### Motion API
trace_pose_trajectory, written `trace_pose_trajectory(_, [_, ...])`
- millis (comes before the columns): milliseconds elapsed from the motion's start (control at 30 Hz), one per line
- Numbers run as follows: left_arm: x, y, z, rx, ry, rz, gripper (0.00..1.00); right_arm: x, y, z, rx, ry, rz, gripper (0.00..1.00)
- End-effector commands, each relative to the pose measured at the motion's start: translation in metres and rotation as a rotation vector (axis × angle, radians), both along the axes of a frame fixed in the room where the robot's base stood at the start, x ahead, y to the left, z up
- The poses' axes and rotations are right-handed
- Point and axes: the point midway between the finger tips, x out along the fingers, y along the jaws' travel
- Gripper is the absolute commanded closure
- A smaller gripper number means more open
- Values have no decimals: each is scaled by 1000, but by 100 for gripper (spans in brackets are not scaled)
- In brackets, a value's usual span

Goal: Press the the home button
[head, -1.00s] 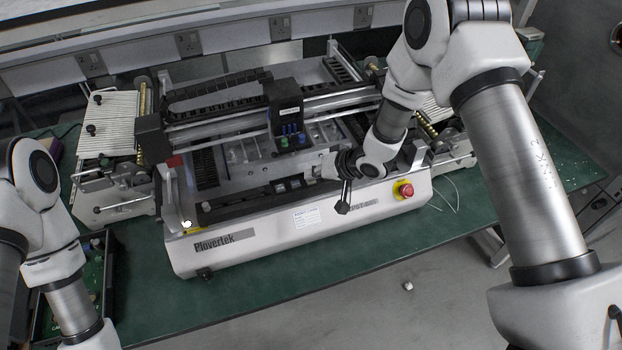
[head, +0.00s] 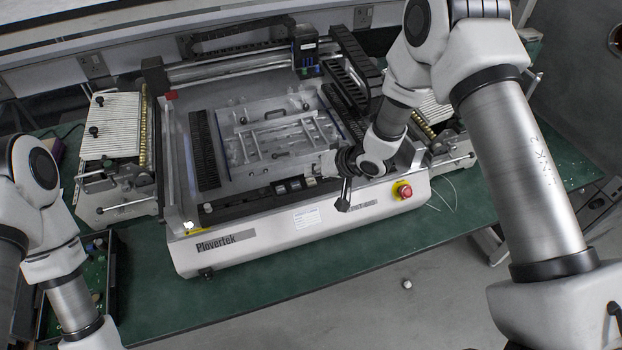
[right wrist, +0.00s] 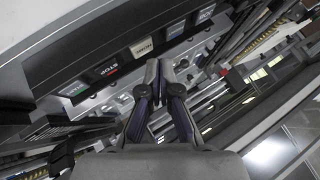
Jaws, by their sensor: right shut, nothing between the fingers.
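The white Plovertek pick-and-place machine (head: 265,243) stands on a green-topped table. A row of buttons runs along its dark front strip. In the right wrist view one button is pale and stands out (right wrist: 143,47); its label is too small to read with certainty, so I cannot confirm it is the home button. The STOP button (right wrist: 107,70) is beside it. My right gripper (head: 322,168) is shut and empty over the front strip. Its fingertips (right wrist: 158,66) appear close to the pale button; contact cannot be told. My left gripper is outside the view.
A red emergency stop (head: 404,191) sits on the machine's front right. The gantry's placing head (head: 305,55) is at the back of the machine. A feeder bank (head: 108,125) stands at left. A tray of circuit boards (head: 93,275) lies front left.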

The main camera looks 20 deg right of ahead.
Motion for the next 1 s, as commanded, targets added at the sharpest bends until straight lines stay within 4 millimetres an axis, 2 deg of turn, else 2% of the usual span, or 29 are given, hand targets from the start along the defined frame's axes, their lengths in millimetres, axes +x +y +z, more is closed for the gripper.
trace_pose_trajectory(133, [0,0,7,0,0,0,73,0,0,8,0,0,0,100])
trace_pose_trajectory(533, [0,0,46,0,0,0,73,0,0,49,1,0,-1,100])
trace_pose_trajectory(1000, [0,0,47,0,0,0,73,0,0,50,0,0,0,100])
